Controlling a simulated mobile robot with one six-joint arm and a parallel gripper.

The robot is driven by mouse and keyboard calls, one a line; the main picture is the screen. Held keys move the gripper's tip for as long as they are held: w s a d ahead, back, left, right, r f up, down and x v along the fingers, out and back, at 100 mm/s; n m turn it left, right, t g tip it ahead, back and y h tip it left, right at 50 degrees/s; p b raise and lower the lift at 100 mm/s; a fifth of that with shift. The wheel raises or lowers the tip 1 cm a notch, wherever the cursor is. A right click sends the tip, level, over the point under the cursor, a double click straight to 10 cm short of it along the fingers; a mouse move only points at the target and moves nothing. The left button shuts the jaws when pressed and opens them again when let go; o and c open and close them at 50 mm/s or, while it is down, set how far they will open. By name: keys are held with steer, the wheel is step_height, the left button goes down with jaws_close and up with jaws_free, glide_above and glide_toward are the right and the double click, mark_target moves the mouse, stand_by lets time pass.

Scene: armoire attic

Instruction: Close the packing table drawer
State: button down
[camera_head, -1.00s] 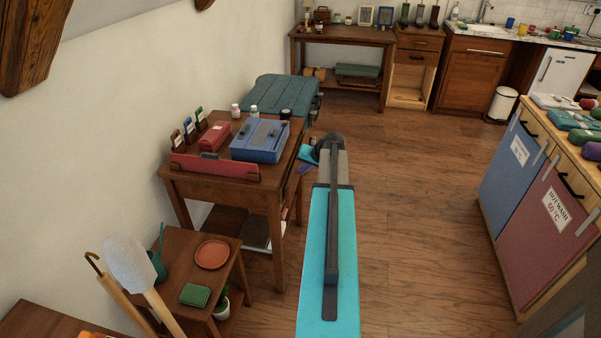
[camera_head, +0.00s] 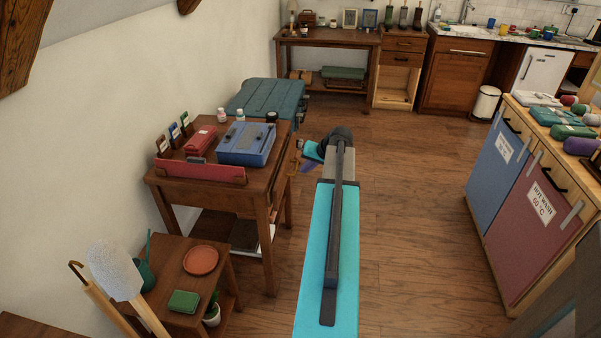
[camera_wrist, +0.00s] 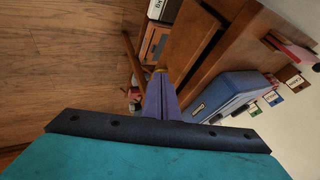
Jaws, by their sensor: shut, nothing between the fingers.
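The packing table (camera_head: 190,189) is the brown wooden table left of my arm. It carries a blue case (camera_head: 246,146), a red box (camera_head: 201,139) and a red strip along its near edge. Its right side faces my gripper (camera_head: 297,168), whose purple fingers are beside that side. In the wrist view, my gripper (camera_wrist: 163,78) is shut and empty, with its tips in front of a brown wooden panel (camera_wrist: 192,38) that looks like the drawer's front. The drawer is mostly hidden in the head view. I cannot tell how far it stands out, or whether the fingertips touch it.
A low side table (camera_head: 180,258) with a red plate and green box stands nearer, at lower left. A teal chest (camera_head: 265,97) is behind the packing table. Laundry cabinets (camera_head: 520,190) stand at right. The wooden floor between is clear.

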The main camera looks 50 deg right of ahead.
steer(key=shift+v, duration=2.4)
steer(key=shift+a, duration=0.1)
